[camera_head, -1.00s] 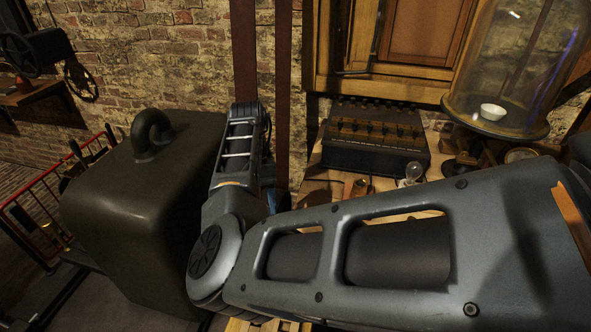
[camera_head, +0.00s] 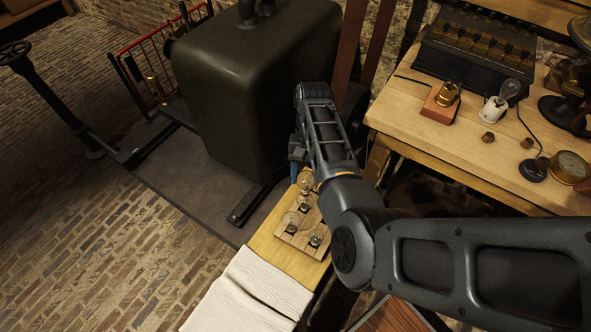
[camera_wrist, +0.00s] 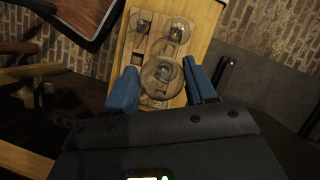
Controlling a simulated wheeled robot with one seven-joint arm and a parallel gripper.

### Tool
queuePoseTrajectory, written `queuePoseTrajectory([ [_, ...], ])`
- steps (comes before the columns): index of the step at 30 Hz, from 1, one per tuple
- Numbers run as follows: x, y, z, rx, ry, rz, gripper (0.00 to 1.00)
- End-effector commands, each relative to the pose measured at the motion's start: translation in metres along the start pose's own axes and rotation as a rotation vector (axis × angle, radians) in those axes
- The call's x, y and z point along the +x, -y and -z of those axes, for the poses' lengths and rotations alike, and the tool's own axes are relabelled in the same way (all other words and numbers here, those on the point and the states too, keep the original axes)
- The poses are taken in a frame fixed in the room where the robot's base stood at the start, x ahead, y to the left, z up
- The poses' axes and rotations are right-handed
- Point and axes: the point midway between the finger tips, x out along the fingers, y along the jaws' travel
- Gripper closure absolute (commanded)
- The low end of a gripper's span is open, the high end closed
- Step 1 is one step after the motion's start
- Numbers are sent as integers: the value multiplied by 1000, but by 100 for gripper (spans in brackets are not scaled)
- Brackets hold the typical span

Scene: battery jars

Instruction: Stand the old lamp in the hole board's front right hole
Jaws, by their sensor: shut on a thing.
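The wooden hole board (camera_head: 289,243) lies on a narrow wooden surface, below and in front of my gripper (camera_head: 297,160) in the head view. My gripper (camera_wrist: 161,80) is shut on a clear glass lamp (camera_wrist: 160,76), probably the old lamp, with its globe between the blue fingers. The same lamp (camera_head: 306,182) shows in the head view at the board's back edge. I cannot tell whether its base is in a hole or above it. Two other lamps stand in the board, one at left (camera_head: 291,219) and one at front right (camera_head: 315,238).
A white cloth (camera_head: 250,290) lies in front of the board. A large dark green block (camera_head: 250,90) stands behind it at left. The workbench (camera_head: 470,150) at right holds a lamp on a white holder (camera_head: 495,108), a brass piece on a red base and a dark box.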

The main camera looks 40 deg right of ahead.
Motion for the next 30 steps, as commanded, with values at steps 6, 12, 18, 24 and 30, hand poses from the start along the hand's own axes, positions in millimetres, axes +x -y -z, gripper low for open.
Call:
queuePoseTrajectory([
  [6, 15, -43, 36, 457, -1, 190, 81],
  [12, 25, -81, 64, 892, -5, 370, 81],
  [18, 29, -107, 79, 1189, -7, 495, 81],
  [24, 31, -117, 85, 1311, -7, 546, 81],
  [30, 38, -118, 89, 1322, -7, 550, 81],
])
